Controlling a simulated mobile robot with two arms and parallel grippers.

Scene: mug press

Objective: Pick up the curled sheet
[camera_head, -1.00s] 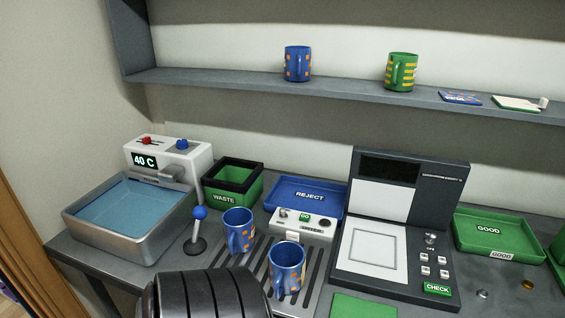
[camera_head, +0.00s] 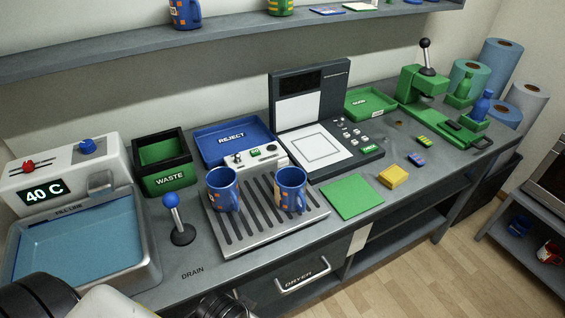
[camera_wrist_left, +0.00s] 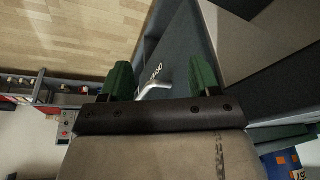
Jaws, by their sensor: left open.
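I cannot make out a clearly curled sheet. A small green-and-yellow striped piece (camera_head: 425,141) and a small blue piece (camera_head: 416,159) lie on the bench at right, too small to tell if they are curled. Two flat printed sheets, one blue (camera_head: 327,10) and one pale (camera_head: 360,6), lie on the shelf. My left gripper (camera_wrist_left: 161,78) is open and empty in the left wrist view, its green fingers apart, with the dryer handle (camera_wrist_left: 155,89) showing beyond them. The handle (camera_head: 303,278) also shows on the bench front in the head view. My right gripper is not in view.
Two blue mugs (camera_head: 222,190) (camera_head: 291,189) stand on the slatted drain tray (camera_head: 236,243). The water bath (camera_head: 75,250), blue-knobbed lever (camera_head: 175,215), waste bin (camera_head: 163,177), reject tray (camera_head: 205,137) and green press (camera_head: 424,84) crowd the bench.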

